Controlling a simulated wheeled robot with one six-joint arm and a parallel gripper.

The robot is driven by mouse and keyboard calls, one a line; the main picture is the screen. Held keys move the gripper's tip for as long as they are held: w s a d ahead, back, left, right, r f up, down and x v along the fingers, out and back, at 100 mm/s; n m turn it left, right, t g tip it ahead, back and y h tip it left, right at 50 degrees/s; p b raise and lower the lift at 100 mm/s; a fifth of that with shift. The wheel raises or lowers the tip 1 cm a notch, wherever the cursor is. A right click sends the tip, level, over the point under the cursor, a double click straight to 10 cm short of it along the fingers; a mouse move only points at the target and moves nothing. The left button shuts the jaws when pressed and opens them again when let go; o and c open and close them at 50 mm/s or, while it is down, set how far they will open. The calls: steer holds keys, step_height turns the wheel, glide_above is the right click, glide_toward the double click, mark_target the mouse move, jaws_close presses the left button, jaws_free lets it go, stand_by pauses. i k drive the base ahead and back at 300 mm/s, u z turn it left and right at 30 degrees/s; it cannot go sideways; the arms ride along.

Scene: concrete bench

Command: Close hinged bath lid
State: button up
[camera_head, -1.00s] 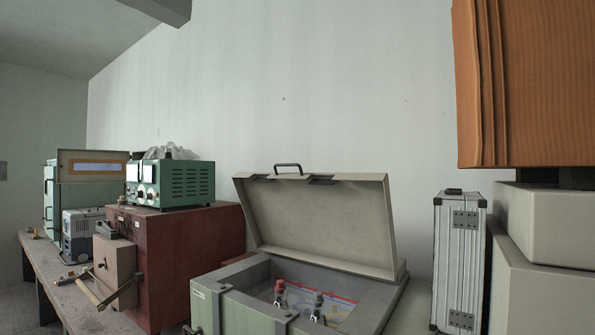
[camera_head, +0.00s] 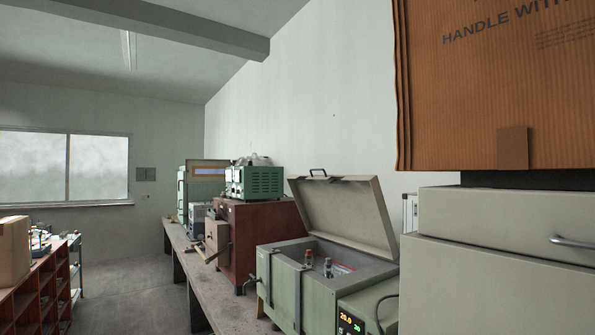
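The bath (camera_head: 283,288) is a pale green box with dark straps on the bench, right of centre. Its beige hinged lid (camera_head: 345,213) stands open, tilted back toward the wall, with a dark handle (camera_head: 318,172) at its upper edge. Inside the grey-rimmed opening, two fittings (camera_head: 327,267) with red and grey tops stand upright. A control unit with a lit display (camera_head: 351,322) adjoins the bath at the lower right. My gripper is not in view.
The concrete bench (camera_head: 222,301) runs back along the wall, with a red-brown cabinet (camera_head: 262,238) beyond the bath. A large cardboard box (camera_head: 485,110) and beige cabinet (camera_head: 500,235) block the right foreground. Open floor (camera_head: 125,290) lies between the bench and a red shelf (camera_head: 35,290).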

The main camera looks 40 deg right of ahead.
mark_target(351, 211)
steer(key=u, duration=0.15)
steer(key=i, duration=1.1)
steer(key=z, duration=0.4)
steer(key=i, duration=1.2)
steer(key=z, duration=0.75)
